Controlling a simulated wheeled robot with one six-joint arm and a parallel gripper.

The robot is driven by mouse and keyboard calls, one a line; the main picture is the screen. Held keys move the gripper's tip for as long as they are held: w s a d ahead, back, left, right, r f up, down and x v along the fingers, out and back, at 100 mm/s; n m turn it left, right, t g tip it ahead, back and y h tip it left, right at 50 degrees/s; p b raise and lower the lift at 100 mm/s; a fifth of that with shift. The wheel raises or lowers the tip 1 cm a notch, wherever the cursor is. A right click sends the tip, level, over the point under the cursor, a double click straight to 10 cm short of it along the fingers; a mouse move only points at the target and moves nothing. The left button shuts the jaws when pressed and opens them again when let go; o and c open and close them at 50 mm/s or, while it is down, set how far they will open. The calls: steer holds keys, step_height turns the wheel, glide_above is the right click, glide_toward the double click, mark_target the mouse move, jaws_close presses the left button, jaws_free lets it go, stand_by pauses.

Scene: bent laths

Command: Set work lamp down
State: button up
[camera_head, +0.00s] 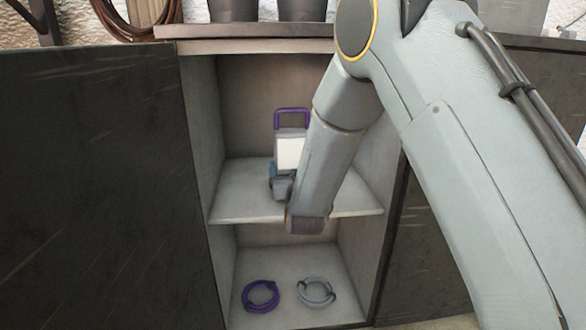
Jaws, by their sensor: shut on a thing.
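The work lamp (290,154) has a pale, bright panel and a purple handle loop on top. It is upright inside the open cabinet bay, over the upper shelf (240,200). My gripper (282,186) is at the lamp's lower part and shut on it. My arm's last links come in from the right and hide the lamp's right side and part of its base. A small blue part shows at the lamp's lower left. I cannot tell whether the lamp's base touches the shelf.
A purple coil (261,296) and a grey coil (316,291) lie on the lower shelf. Dark doors or panels (95,190) flank the bay. Dark pots (302,10) and a brown coiled hose (128,15) are on the top. The upper shelf is bare left of the lamp.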

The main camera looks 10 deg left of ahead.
steer(key=shift+f, duration=0.35)
stand_by(0.4)
